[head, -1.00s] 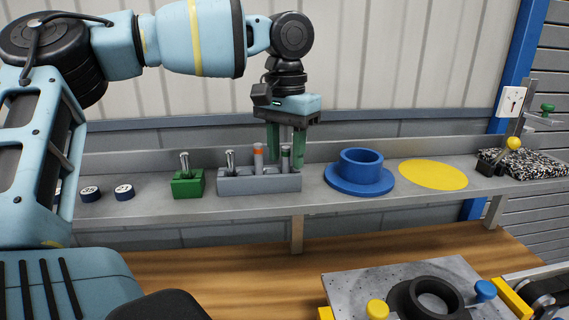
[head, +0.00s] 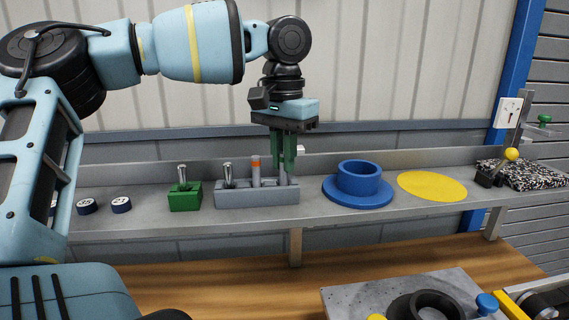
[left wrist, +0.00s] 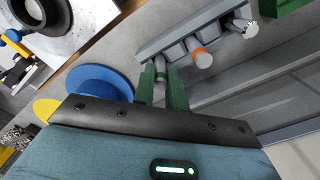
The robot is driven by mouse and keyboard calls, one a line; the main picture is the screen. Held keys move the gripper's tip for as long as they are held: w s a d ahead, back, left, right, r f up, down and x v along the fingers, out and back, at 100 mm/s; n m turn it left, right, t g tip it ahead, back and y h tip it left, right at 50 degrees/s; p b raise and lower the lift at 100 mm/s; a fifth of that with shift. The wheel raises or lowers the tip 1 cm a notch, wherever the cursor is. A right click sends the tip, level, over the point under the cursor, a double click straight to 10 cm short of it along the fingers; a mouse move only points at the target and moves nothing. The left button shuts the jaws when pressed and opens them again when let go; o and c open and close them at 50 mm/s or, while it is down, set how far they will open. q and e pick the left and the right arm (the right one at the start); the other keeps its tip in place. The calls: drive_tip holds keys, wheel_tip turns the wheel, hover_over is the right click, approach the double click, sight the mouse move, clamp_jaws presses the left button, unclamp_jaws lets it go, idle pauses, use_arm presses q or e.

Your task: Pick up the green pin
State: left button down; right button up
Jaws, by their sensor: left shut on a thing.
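My left gripper (head: 284,166) has green fingers and is shut on the green pin (head: 283,179), a grey pin whose green band shows in the left wrist view (left wrist: 160,77). The fingers hide its upper part in the head view. The pin stands upright at the right end of the grey rack (head: 240,197). I cannot tell whether its lower end is still in its hole. An orange-banded pin (head: 256,171) and a plain silver pin (head: 228,175) stand to its left in the rack. My right gripper is not in view.
A green block (head: 185,201) with a silver pin stands left of the rack. A blue flanged ring (head: 359,184) and a yellow disc (head: 432,186) lie to the right on the shelf. Below, a metal plate (head: 350,300) with a black ring sits on the wooden bench.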

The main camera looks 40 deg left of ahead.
use_arm(q)
wheel_tip(320, 180, up, 2)
drive_tip(key=shift+r, duration=0.1)
drive_tip(key=s+d+b, duration=0.1)
drive_tip(key=s+d, duration=0.2)
drive_tip(key=d, duration=0.4)
drive_tip(key=s+d+r+b, duration=0.1)
drive_tip(key=s+d, duration=0.2)
drive_tip(key=d, duration=0.4)
drive_tip(key=shift+s+d+r, duration=0.25)
drive_tip(key=shift+d+r, duration=0.05)
drive_tip(key=shift+d, duration=0.1)
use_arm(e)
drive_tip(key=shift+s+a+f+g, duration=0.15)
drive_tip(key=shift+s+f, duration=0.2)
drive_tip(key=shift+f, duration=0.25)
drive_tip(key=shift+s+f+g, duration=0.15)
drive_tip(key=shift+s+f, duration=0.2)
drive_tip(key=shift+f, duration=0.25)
